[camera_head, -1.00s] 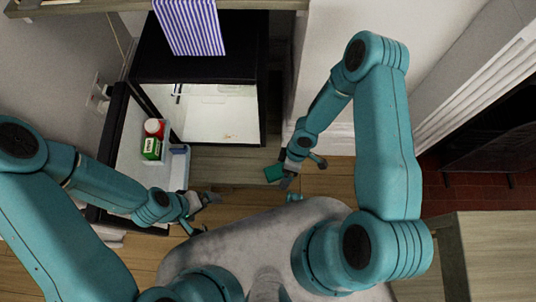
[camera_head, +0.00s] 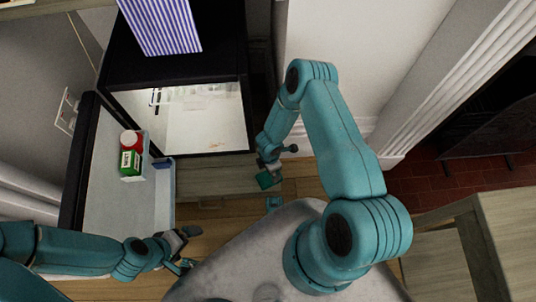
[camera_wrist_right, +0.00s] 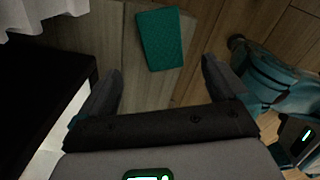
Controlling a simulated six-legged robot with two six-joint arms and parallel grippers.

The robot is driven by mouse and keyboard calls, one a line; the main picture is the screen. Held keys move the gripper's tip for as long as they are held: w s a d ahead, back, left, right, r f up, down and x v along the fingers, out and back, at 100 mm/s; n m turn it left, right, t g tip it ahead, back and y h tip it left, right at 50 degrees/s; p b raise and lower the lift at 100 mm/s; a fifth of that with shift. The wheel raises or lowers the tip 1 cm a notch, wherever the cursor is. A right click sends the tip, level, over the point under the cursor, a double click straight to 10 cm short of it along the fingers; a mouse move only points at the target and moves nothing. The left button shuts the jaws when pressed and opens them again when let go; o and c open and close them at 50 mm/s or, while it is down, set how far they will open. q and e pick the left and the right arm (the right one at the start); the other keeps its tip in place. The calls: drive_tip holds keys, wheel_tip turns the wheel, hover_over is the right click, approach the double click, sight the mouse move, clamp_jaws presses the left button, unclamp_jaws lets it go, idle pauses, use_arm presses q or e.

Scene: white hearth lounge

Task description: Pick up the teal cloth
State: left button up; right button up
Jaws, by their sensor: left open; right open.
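The teal cloth (camera_wrist_right: 160,38) lies flat as a small rectangle on a grey-brown wooden surface, ahead of my right gripper in the right wrist view. It also shows in the head view (camera_head: 265,180), just below the right gripper. My right gripper (camera_wrist_right: 162,70) is open and empty, its two fingers apart on either side below the cloth's near edge. The height gap between fingers and cloth is hard to tell. My left gripper (camera_head: 188,248) is open and empty at the lower left in the head view, away from the cloth.
A black mini fridge (camera_head: 185,72) stands open with a striped cloth (camera_head: 162,24) on top. Its open door (camera_head: 76,170) holds a red-lidded jar (camera_head: 131,140) and a green box (camera_head: 129,162). A wooden table (camera_head: 505,235) stands at right.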

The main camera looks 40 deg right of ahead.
wheel_tip(320, 180, down, 5)
drive_tip(key=shift+f+b, duration=0.1)
drive_tip(key=shift+b, duration=0.55)
wheel_tip(320, 180, down, 5)
drive_tip(key=b, duration=0.3)
drive_tip(key=shift+s+f, duration=0.1)
drive_tip(key=shift+s, duration=0.05)
drive_tip(key=shift+a, duration=0.1)
drive_tip(key=c, duration=1.1)
drive_tip(key=shift+r, duration=0.2)
drive_tip(key=shift+c, duration=0.2)
wheel_tip(320, 180, up, 20)
drive_tip(key=p, duration=0.7)
drive_tip(key=shift+s+f, duration=0.1)
